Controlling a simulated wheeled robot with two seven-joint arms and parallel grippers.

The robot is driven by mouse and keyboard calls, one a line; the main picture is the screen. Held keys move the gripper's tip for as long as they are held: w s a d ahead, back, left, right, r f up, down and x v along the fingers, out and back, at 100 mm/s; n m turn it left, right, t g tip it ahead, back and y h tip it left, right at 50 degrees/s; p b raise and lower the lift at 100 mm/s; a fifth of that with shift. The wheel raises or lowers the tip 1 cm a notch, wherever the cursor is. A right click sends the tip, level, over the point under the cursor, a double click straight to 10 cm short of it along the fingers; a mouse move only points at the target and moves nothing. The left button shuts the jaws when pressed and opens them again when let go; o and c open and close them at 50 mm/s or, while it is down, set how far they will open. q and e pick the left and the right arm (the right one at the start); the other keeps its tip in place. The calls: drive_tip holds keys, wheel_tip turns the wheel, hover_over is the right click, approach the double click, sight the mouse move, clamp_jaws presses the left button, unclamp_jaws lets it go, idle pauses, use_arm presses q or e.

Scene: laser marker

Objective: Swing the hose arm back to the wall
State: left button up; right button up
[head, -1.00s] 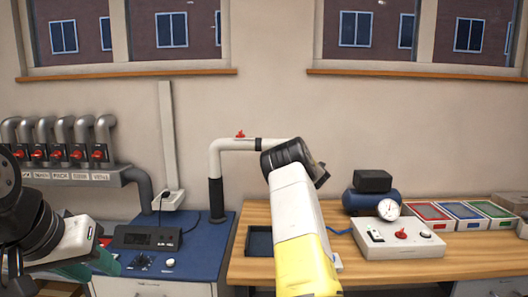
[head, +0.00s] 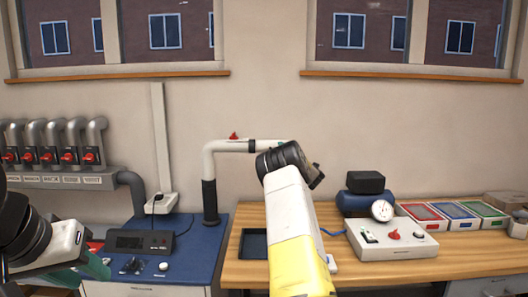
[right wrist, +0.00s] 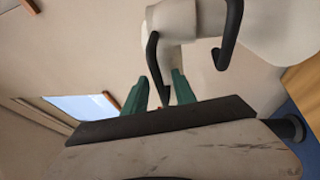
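The hose arm (head: 228,146) is a white pipe rising from a black sleeve on the blue bench, then bending right. A red lever sits on top and a black ring circles it. In the head view my right wrist hides its far end. In the right wrist view, a pale hood (right wrist: 178,22) with black bar handles (right wrist: 154,62) is close to my right gripper (right wrist: 160,94). Its green fingers are apart, with a black bar between them; contact is unclear. My left gripper (head: 96,266) is low at the left, partly cut off, its opening unclear.
A blue bench holds a black control box (head: 140,242). A wooden bench (head: 290,219) carries a white switch panel (head: 392,239), a gauge (head: 381,210) and coloured trays (head: 453,215). Pipes with red valves (head: 48,157) line the left wall. The wall behind the pipe is bare.

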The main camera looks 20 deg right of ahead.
drive_tip(key=s+f, duration=0.1)
drive_tip(key=s, duration=0.6)
drive_tip(key=shift+s+f, duration=0.2)
drive_tip(key=shift+s, duration=0.1)
drive_tip(key=shift+d, duration=0.15)
drive_tip(key=s+a+r+m+g+h, duration=0.3)
drive_tip(key=s+r+m+g+h, duration=0.3)
drive_tip(key=s+m, duration=0.65)
drive_tip(key=s+a+f+m+g+y, duration=0.3)
drive_tip(key=s+a+g, duration=0.1)
drive_tip(key=s+a, duration=1)
drive_tip(key=s+a+f+m+g+y, duration=0.3)
drive_tip(key=s+a, duration=1.1)
drive_tip(key=s, duration=0.8)
drive_tip(key=shift+s+a+f+g+y, duration=0.25)
drive_tip(key=shift+f+g+y, duration=0.15)
drive_tip(key=shift+f+y, duration=0.35)
drive_tip(key=shift+d+r, duration=0.1)
drive_tip(key=shift+r, duration=0.05)
